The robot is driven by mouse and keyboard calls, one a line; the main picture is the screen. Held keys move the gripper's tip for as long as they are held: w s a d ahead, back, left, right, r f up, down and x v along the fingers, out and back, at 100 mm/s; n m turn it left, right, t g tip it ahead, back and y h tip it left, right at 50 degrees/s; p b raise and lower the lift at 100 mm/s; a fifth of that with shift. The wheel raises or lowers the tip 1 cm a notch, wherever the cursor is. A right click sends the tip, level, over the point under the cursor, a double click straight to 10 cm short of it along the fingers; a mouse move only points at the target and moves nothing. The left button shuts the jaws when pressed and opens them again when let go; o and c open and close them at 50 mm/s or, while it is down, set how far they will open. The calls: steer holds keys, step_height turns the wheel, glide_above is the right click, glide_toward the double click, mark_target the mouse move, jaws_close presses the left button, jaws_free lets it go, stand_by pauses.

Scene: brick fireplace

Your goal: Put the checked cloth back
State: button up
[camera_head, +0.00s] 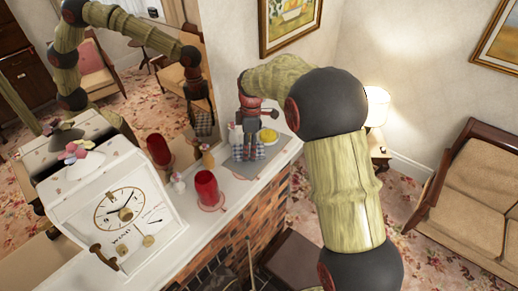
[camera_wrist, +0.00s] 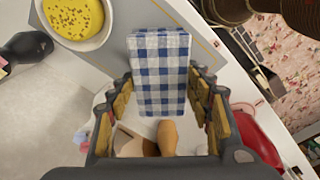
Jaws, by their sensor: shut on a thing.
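The blue-and-white checked cloth (camera_wrist: 160,72) is a folded rectangle between the fingers of my gripper (camera_wrist: 162,98) in the wrist view. My gripper is shut on it. In the head view my gripper (camera_head: 249,148) points down over the mantel, and the checked cloth (camera_head: 238,151) shows partly behind the fingers. The cloth is over or at a grey mat (camera_head: 240,172); I cannot tell whether it touches the mat. The mat's edge also shows beside the cloth in the wrist view (camera_wrist: 207,50).
A bowl with yellow contents (camera_head: 268,136) stands just right of my gripper. An orange bottle (camera_head: 208,158), a red cup (camera_head: 206,187) and a white clock (camera_head: 122,215) stand to the left on the white mantel. A mirror backs the mantel. The mantel's front edge is close.

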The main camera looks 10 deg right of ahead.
steer(key=shift+f, duration=0.8)
steer(key=shift+f, duration=0.1)
steer(key=shift+f, duration=0.15)
steer(key=o, duration=1)
